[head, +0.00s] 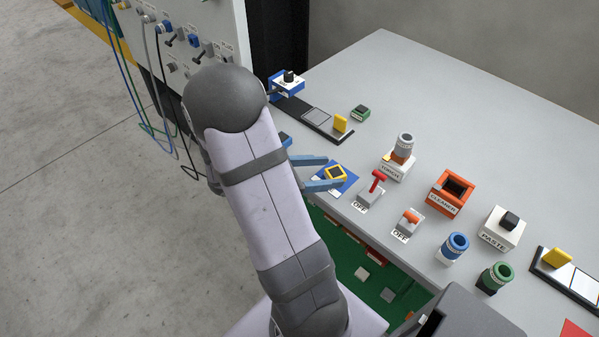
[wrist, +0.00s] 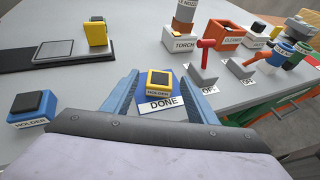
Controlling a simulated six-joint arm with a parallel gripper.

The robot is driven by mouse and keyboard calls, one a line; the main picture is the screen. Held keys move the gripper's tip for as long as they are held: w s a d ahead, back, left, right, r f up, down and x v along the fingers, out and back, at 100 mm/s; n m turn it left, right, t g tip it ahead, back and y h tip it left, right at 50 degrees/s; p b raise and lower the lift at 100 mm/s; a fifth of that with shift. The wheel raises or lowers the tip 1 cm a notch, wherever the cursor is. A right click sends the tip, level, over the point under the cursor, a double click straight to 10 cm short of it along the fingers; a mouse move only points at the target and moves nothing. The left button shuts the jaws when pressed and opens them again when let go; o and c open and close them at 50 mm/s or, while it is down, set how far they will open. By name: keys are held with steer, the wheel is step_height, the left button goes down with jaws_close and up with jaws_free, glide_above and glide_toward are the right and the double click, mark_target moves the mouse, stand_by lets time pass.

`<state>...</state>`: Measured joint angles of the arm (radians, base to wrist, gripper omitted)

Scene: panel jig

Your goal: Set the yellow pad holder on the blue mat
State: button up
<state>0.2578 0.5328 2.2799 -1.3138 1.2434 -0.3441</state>
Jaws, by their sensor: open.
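The yellow pad holder (head: 335,174), with a dark pad in its top, sits upright on the blue mat (head: 349,187). In the wrist view the yellow pad holder (wrist: 159,91) stands behind the mat's white DONE label (wrist: 163,104), and the blue mat (wrist: 182,98) shows around it. My gripper (head: 334,170) is open, with its blue fingers on either side of the holder. The wrist view shows my gripper (wrist: 161,76) with gaps between the fingers and the holder. Part of the mat is hidden by the fingers.
A blue holder (wrist: 32,106) stands left of my gripper. A red-handled switch (head: 376,182) is close on the right, with the torch stand (head: 397,168) behind it. A black strip with a yellow block (head: 341,123) lies farther back. The table's far side is clear.

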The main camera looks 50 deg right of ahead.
steer(key=v, duration=0.8)
steer(key=shift+a, duration=0.15)
steer(key=shift+w+r, duration=0.1)
steer(key=s+a+f+m+t+y, duration=0.1)
steer(key=s+a+f+m+y, duration=0.1)
steer(key=a+f+m+y, duration=0.3)
steer(key=s+a+m+y, duration=0.2)
steer(key=s+a+y, duration=0.1)
steer(key=a, duration=0.4)
steer(key=w+a+m+t+y, duration=0.2)
steer(key=a+m+t+y, duration=0.2)
steer(key=a, duration=0.6)
steer(key=m, duration=0.2)
steer(key=shift+w+f+m+y, duration=0.3)
steer(key=shift+w+f, duration=0.1)
steer(key=shift+a, duration=0.1)
step_height(320, 180, up, 12)
steer(key=p, duration=1.1)
steer(key=shift+p, duration=0.4)
